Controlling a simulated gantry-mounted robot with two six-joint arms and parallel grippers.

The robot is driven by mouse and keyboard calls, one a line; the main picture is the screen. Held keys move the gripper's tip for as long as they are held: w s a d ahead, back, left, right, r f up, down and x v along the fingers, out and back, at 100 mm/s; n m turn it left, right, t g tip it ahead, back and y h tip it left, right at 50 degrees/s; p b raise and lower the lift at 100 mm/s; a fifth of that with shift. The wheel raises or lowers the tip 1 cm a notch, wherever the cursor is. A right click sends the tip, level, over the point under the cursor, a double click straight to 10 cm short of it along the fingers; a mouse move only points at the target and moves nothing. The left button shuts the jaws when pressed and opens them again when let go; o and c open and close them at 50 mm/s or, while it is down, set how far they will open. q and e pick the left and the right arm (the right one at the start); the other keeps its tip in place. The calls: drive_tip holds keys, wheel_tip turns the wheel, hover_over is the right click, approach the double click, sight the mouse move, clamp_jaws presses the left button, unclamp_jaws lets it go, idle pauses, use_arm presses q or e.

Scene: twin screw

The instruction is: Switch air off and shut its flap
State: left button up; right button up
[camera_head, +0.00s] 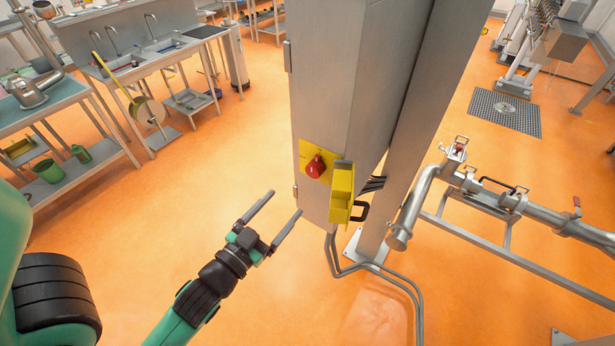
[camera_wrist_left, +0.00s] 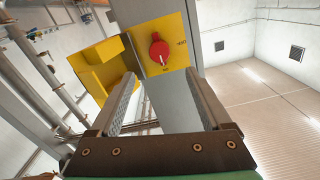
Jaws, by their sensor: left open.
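A red rotary switch (camera_head: 316,167) sits on a yellow plate (camera_head: 306,153) on the side of a grey metal column. It also shows in the left wrist view (camera_wrist_left: 159,49), on its yellow plate (camera_wrist_left: 178,36). A yellow flap (camera_head: 341,193) stands swung open beside the plate, and the switch is uncovered. The flap is at the left in the wrist view (camera_wrist_left: 97,72). My left gripper (camera_head: 272,218) is open and empty, below and left of the switch, apart from it. In the wrist view the switch lies between and beyond its fingers (camera_wrist_left: 165,97). My right gripper is not seen.
The grey column (camera_head: 325,70) stands in mid-view, with bent conduits (camera_head: 375,270) at its foot. A black handle (camera_head: 360,211) sticks out beside the flap. Steel pipework (camera_head: 500,200) is on the right. A sink bench (camera_head: 140,60) is at the back left. Orange floor (camera_head: 230,150) is clear around the gripper.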

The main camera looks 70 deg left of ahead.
sight(312, 173)
use_arm(q)
drive_tip(key=x, duration=1)
drive_tip(key=shift+w+a, duration=0.2)
clamp_jaws()
